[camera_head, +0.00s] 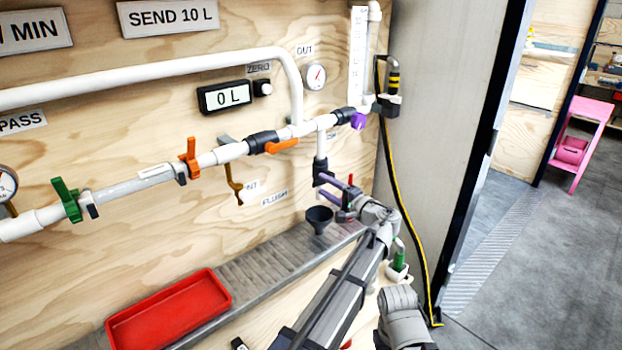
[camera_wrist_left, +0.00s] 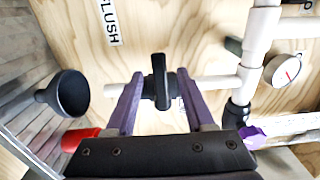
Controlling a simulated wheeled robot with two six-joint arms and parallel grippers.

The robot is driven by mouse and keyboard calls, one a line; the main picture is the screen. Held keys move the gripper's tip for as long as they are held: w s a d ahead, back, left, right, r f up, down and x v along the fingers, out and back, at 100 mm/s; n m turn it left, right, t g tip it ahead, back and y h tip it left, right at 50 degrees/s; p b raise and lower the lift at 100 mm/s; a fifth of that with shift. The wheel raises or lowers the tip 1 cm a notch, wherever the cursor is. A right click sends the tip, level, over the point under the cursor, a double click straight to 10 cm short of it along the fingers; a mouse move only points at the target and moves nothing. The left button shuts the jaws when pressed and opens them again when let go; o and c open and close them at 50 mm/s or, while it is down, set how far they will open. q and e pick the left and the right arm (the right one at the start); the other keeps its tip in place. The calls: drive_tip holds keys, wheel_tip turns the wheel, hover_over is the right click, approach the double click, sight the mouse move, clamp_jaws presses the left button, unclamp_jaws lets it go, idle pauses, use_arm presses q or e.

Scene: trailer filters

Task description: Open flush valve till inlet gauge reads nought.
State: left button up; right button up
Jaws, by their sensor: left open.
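The flush valve shows in the left wrist view as a black handle (camera_wrist_left: 160,82) on a white pipe, set crosswise to the pipe. In the head view its dark body (camera_head: 320,168) hangs on the short vertical pipe above a black funnel (camera_head: 319,217). My left gripper (camera_head: 333,189) is open, its purple fingers (camera_wrist_left: 160,100) on either side of the handle; I cannot tell whether either touches it. A gauge (camera_head: 6,184), perhaps the inlet one, is cut off at the left edge; its reading is unclear. My right gripper is not in view.
A gauge marked OUT (camera_head: 315,76) and a purple-handled valve (camera_head: 358,120) are close by. Orange (camera_head: 191,157) and green (camera_head: 67,199) handles sit along the main pipe. A red tray (camera_head: 170,312) lies below. The counter reads 0 L (camera_head: 225,97). A black-yellow hose (camera_head: 392,180) hangs right.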

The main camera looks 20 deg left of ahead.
sight(318, 182)
use_arm(q)
drive_tip(key=shift+x, duration=3.2)
drive_tip(key=shift+c, duration=0.3)
clamp_jaws()
